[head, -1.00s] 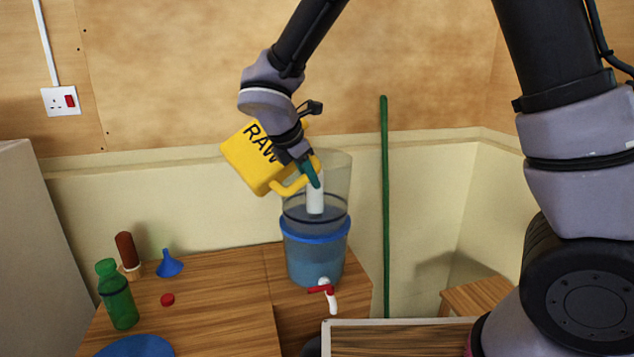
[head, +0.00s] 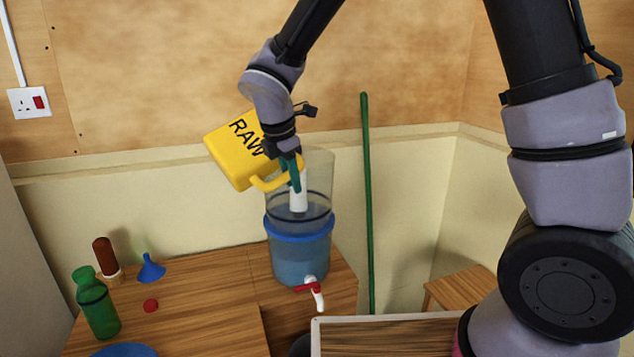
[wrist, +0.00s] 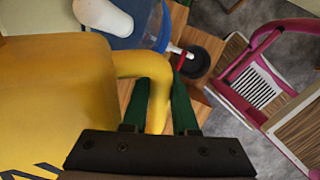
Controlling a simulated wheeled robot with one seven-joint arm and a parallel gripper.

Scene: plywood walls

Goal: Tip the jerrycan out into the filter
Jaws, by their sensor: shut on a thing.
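The yellow jerrycan (head: 236,152), marked RAW, is held tilted in the air at the upper left of the filter. My gripper (head: 295,172) is shut on its handle; the wrist view shows the green fingers (wrist: 160,105) on either side of the yellow handle (wrist: 140,65). The filter (head: 299,252) stands on the table, with a clear upper chamber, a white cartridge, a blue lower part with water in it, and a red-handled tap (head: 309,287). The jerrycan's mouth is hidden, and I cannot see any water flowing.
On the table (head: 200,300) at the left are a green bottle (head: 97,303), a brown-topped brush (head: 105,258), a blue funnel (head: 150,267), a red cap (head: 150,305) and a blue plate (head: 125,350). A green pole (head: 367,200) leans on the wall. A stool (head: 462,287) stands at right.

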